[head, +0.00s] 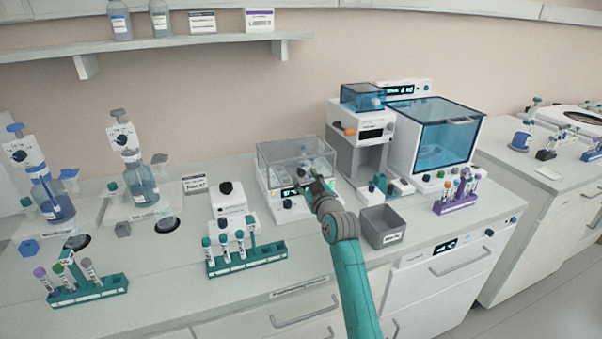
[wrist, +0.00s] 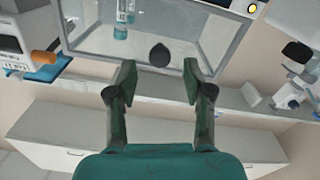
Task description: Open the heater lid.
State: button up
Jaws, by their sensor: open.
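The heater (head: 283,203) is a white box with a small lit display on its front, standing on the bench at the middle. Its clear, grey-edged lid (head: 280,152) sits down over it and looks shut. My gripper (head: 318,185) is at the heater's front right. In the wrist view my gripper (wrist: 159,72) is open and empty. The knob lies centred just beyond its fingertips. I cannot tell whether anything touches.
A grey bin (head: 381,228) stands right of my arm. A green tube rack (head: 247,260) stands in front of the heater to the left. A white machine with a blue clear cover (head: 447,130) stands to the right. A shelf (head: 190,50) hangs on the wall at upper left.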

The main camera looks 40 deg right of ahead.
aim_at(302, 173)
jog(key=shift+x, duration=2.25)
grip_shut()
